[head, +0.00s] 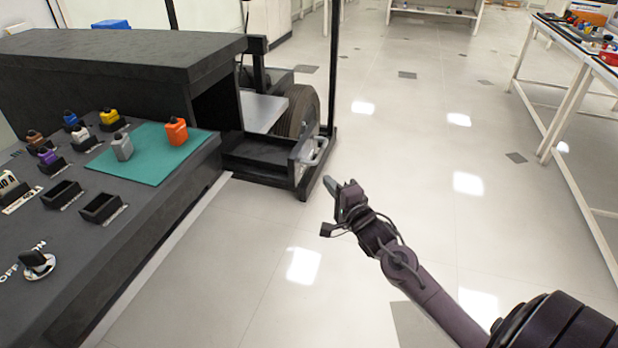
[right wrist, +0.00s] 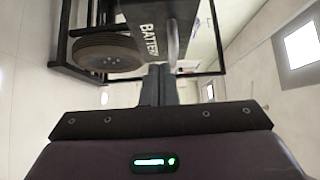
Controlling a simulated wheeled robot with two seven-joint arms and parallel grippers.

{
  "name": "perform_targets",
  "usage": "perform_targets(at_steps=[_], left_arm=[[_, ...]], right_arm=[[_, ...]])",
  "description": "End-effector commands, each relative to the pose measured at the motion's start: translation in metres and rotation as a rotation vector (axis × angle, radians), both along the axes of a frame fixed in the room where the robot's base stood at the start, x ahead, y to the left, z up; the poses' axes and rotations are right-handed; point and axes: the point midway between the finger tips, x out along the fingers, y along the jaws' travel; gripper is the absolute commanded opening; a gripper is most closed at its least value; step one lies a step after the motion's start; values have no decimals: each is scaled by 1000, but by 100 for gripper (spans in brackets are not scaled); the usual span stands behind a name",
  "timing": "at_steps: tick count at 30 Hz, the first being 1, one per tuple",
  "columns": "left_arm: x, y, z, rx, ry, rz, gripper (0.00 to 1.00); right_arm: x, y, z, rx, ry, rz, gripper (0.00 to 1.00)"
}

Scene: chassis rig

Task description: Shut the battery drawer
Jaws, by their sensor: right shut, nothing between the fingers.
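The battery drawer (head: 303,172) is a dark, open-topped box that stands out from the black rig, beside a wheel. A silver bar handle (head: 318,151) is on its front. In the right wrist view its dark front (right wrist: 158,28) carries the word BATTERY, and the handle (right wrist: 173,38) shows just beyond my fingers. My right gripper (head: 331,186) is shut and empty. It is in front of the drawer, a little to the near right of the handle, and appears apart from it. Its fingers also show in the right wrist view (right wrist: 159,84). My left gripper is not in view.
A thin black upright post (head: 333,70) stands behind the handle. A wheel (head: 301,108) is behind the drawer. The dark console (head: 150,225) with a green mat (head: 140,160) and several coloured blocks is at left. The floor (head: 400,130) to the right is clear.

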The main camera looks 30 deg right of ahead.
Motion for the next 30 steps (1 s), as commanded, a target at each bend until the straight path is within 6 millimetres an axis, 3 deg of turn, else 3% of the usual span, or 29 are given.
perform_targets(at_steps=[6, 12, 30], left_arm=[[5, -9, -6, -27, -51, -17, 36], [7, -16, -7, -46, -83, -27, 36], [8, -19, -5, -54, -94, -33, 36]], right_arm=[[42, -2, -1, -2, -2, 0, 0], [60, 17, -1, 0, 0, -1, 0], [68, 25, -1, 1, 2, -1, 0]])
